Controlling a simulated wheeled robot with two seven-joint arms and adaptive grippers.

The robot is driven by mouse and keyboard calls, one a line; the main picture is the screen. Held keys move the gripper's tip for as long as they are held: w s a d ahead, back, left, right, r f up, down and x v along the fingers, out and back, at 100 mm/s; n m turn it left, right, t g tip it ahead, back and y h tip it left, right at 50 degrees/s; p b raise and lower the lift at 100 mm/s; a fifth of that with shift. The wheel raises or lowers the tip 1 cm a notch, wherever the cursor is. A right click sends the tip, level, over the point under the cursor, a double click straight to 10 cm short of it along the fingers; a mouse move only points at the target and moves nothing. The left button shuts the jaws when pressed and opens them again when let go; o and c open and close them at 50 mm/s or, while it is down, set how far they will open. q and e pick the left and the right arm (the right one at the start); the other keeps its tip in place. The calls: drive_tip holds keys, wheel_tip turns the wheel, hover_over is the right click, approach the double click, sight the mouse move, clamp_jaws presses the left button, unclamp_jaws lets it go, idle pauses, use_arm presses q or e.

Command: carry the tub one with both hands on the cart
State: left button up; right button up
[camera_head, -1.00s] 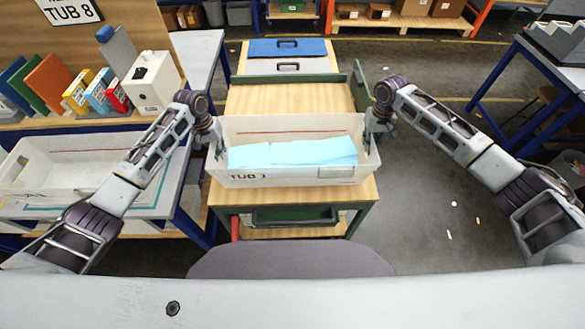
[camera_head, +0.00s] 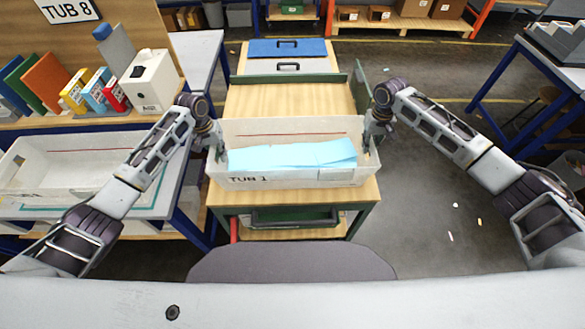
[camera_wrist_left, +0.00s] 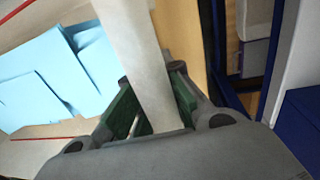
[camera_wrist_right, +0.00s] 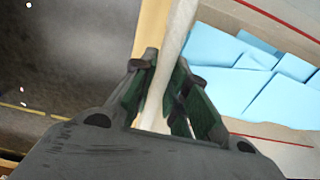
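The tub one (camera_head: 290,180) is a pale grey open box with "TUB 1" on its front wall and light blue sheets (camera_head: 292,155) inside. It stands level on the front part of the cart's wooden top (camera_head: 290,100). My left gripper (camera_head: 217,145) is at its left end wall, which runs between the green finger pads in the left wrist view (camera_wrist_left: 152,95). My right gripper (camera_head: 372,138) is at the right end wall, with that wall between its pads in the right wrist view (camera_wrist_right: 162,85). Both look shut on the walls. The tub's underside is hidden.
A table on the left holds another pale tub (camera_head: 60,165). Behind it stand coloured binders and boxes (camera_head: 152,80) under a "TUB 8" sign (camera_head: 68,10).

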use_arm(q)
drive_tip(key=o, duration=0.4)
drive_tip(key=shift+d+r, duration=0.1)
drive_tip(key=shift+c, duration=0.2)
use_arm(e)
drive_tip(key=o, duration=0.3)
drive_tip(key=shift+r, duration=0.1)
drive_tip(key=shift+o, duration=0.2)
use_arm(q)
drive_tip(key=shift+r, duration=0.1)
drive_tip(key=shift+a+r, duration=0.25)
drive_tip(key=shift+r, duration=1.7)
drive_tip(key=shift+a+r, duration=0.3)
drive_tip(key=shift+r, duration=1.65)
drive_tip(key=shift+a+r, duration=0.25)
drive_tip(key=shift+r, duration=1.7)
use_arm(e)
drive_tip(key=shift+d, duration=0.1)
drive_tip(key=shift+r, duration=0.1)
wheel_tip(320, 180, up, 12)
drive_tip(key=shift+f, duration=0.25)
